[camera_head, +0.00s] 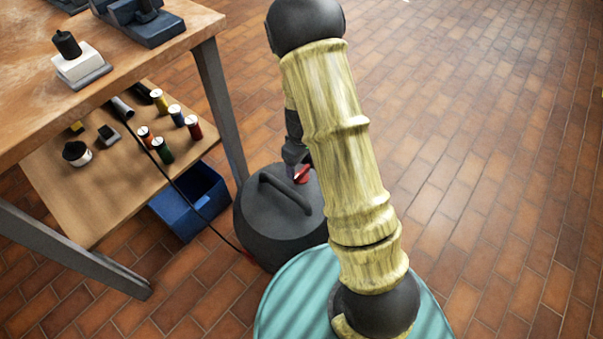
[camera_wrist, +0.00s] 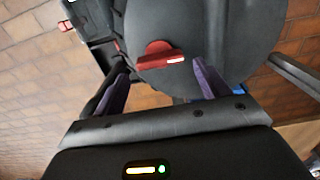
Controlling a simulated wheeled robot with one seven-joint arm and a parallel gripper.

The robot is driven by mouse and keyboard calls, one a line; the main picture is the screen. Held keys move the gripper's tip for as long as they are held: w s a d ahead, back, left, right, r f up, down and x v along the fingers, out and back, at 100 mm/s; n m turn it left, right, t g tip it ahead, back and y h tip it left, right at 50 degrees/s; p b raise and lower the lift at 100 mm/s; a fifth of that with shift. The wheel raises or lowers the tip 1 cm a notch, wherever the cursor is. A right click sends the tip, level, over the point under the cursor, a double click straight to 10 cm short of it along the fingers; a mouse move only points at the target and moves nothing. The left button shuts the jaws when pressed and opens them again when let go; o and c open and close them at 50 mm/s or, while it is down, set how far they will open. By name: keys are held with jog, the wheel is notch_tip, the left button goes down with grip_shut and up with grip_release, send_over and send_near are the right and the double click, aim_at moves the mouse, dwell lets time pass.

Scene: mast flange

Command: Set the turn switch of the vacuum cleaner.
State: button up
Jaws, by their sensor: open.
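The vacuum cleaner (camera_head: 258,228) is a dark grey round body with a bar handle on top, standing on the tiled floor beside the table. Its red turn switch (camera_head: 301,174) sits on the top, partly hidden by my arm. In the wrist view the red switch (camera_wrist: 160,56) with a pale mark lies just beyond and between my fingertips, on the vacuum cleaner's dark lid (camera_wrist: 225,30). My gripper (camera_wrist: 157,75) is open, with its purple-grey fingers on either side of the switch and nothing held. Whether a finger touches the switch I cannot tell. In the head view my gripper (camera_head: 296,155) is mostly hidden.
A wooden workbench (camera_head: 120,62) with a lower shelf (camera_head: 75,190) of small cans stands at the left. A blue bin (camera_head: 190,202) and a black cable (camera_head: 180,190) lie by its leg. Open tiled floor (camera_head: 490,150) spreads to the right.

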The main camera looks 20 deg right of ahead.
aim_at(302, 170)
notch_tip(302, 170, down, 5)
jog(key=shift+w+r+b, duration=0.1)
jog(key=shift+r+b, duration=0.05)
jog(key=shift+b, duration=0.5)
jog(key=shift+w, duration=0.1)
jog(key=shift+d, duration=0.1)
